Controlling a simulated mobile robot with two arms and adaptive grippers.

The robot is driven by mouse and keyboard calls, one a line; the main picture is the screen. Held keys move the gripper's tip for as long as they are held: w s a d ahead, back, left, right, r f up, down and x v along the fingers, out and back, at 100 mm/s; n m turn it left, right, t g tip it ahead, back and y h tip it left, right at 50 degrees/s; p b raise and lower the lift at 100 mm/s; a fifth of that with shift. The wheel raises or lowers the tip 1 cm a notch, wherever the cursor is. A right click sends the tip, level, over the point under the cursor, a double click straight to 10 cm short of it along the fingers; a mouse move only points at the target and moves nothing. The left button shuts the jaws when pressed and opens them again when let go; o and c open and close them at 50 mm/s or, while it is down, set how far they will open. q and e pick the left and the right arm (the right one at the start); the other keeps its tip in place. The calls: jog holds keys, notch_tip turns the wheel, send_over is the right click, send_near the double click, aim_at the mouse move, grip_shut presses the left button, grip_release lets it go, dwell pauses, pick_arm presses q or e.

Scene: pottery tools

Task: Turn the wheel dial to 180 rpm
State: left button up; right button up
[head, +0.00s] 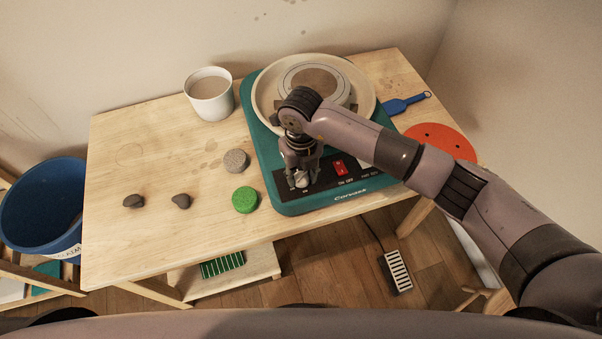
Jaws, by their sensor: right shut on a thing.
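The pottery wheel (284,199) is a teal box with a round cream splash pan (262,97) and a grey wheel head (300,72) on top. Its black front panel carries a red switch (340,167) marked on and off. My right gripper (302,184) points down at the left part of this panel and is shut on the pale dial (302,180). The fingers hide most of the dial, and its setting and scale cannot be read. My left gripper is not in view.
A white cup (210,95), green sponge (245,200), grey round piece (236,161) and two dark lumps (133,201) are on the wooden table (150,240). A red disc (441,141) and blue tool (406,104) lie right. A blue bucket (40,212) stands left.

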jog(key=m, duration=0.6)
jog(key=shift+b, duration=0.3)
jog(key=m, duration=0.4)
jog(key=shift+r, duration=0.1)
jog(key=m, duration=0.2)
jog(key=shift+m, duration=0.4)
jog(key=m+p, duration=0.1)
jog(key=m, duration=0.4)
jog(key=m+p, duration=0.2)
jog(key=m, duration=0.4)
jog(key=shift+m, duration=0.4)
jog(key=o, duration=1.2)
